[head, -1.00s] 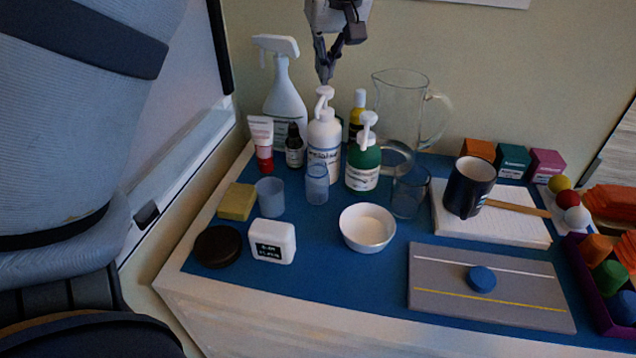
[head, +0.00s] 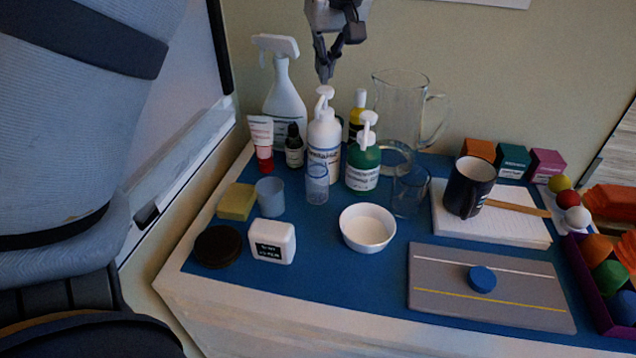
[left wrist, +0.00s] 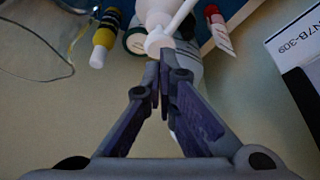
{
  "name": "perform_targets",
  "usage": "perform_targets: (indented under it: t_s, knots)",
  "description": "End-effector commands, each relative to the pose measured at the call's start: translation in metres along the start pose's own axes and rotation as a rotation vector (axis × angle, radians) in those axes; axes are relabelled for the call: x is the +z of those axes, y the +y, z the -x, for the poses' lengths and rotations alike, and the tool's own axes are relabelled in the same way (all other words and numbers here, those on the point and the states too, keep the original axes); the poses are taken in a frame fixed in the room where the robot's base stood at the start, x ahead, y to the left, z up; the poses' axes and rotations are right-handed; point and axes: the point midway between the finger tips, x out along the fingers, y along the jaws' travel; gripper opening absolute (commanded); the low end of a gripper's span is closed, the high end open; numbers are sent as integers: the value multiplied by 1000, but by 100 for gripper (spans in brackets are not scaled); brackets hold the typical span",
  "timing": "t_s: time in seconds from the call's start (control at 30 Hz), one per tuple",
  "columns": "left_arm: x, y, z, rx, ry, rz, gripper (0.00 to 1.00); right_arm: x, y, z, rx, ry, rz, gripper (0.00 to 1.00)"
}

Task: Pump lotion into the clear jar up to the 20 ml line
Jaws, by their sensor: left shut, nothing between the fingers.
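A white pump bottle (head: 324,140) stands upright at the back of the blue mat; its label is too small to read. Its white pump head (head: 325,93) is up. It also shows in the left wrist view (left wrist: 158,40). A small clear jar (head: 316,186) stands directly in front of the bottle, below the pump head; I cannot make out its lines or level. My left gripper (head: 325,79) is shut and empty, pointing down, with its fingertips at the pump head. In the left wrist view its fingertips (left wrist: 163,58) are close to the pump head; I cannot tell if they touch.
A green pump bottle (head: 363,165) and clear tumbler (head: 409,191) stand to the right, a spray bottle (head: 286,105) and dropper bottle (head: 294,147) to the left. A glass pitcher (head: 400,105) is behind. A white bowl (head: 367,228) and pale blue cup (head: 270,196) stand in front.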

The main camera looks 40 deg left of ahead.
Motion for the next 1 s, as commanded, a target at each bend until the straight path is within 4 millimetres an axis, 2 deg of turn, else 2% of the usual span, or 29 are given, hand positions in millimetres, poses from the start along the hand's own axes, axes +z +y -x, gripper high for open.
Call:
perform_targets:
  t_s: [1.0]
  knots:
    - [13,0,-30,-2,-3,-1,0,0,0,0,0,-1,0,60]
